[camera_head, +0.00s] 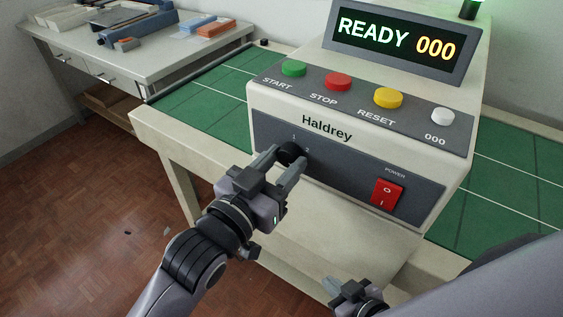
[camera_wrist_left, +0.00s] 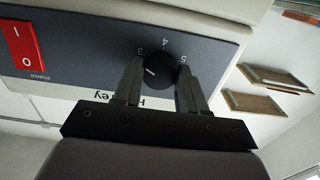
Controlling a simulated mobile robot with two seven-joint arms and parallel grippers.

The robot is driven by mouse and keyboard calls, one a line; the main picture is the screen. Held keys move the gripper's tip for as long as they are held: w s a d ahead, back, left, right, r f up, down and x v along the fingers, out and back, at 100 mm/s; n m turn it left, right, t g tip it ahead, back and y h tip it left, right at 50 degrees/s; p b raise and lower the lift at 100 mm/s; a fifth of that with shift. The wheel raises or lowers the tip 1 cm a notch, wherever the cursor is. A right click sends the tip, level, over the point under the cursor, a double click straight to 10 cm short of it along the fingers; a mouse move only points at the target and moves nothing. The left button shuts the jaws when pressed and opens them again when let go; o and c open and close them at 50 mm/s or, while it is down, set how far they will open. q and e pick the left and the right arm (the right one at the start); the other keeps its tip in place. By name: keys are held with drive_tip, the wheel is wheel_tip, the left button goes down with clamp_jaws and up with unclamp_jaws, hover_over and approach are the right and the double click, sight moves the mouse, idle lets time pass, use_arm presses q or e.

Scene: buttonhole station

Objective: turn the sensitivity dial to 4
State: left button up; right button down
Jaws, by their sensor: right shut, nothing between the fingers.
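The sensitivity dial (camera_head: 291,153) is a round black knob on the dark front panel of the Haldrey machine. In the left wrist view the dial (camera_wrist_left: 160,71) appears upside down, with 3, 4 and 5 around it. Its white mark points left there, below the 3; a finger hides the scale beyond. My left gripper (camera_head: 287,161) has one finger on each side of the dial, seemingly touching it; the fingers also show in the left wrist view (camera_wrist_left: 160,85). My right gripper (camera_head: 357,291) is shut and empty, low in front of the machine.
A red power switch (camera_head: 387,192) is right of the dial. START, STOP (camera_head: 338,82), RESET and white counter buttons line the sloped top, below a display (camera_head: 397,42) reading READY 000. A side table (camera_head: 137,60) with trays stands at back left. Open floor lies left.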

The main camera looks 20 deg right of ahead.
idle(0.3)
use_arm(q)
drive_tip(key=shift+r+m+p, duration=0.1)
drive_tip(key=shift+m+p, duration=0.55)
drive_tip(key=shift+m, duration=0.05)
drive_tip(key=shift+m+p, duration=0.6)
drive_tip(key=shift+m, duration=0.1)
drive_tip(key=m+p, duration=0.2)
drive_tip(key=m, duration=0.1)
drive_tip(key=shift+m, duration=0.4)
drive_tip(key=shift+m+p, duration=0.75)
drive_tip(key=shift+m, duration=0.45)
drive_tip(key=shift+m+p, duration=0.45)
drive_tip(key=shift+m, duration=0.85)
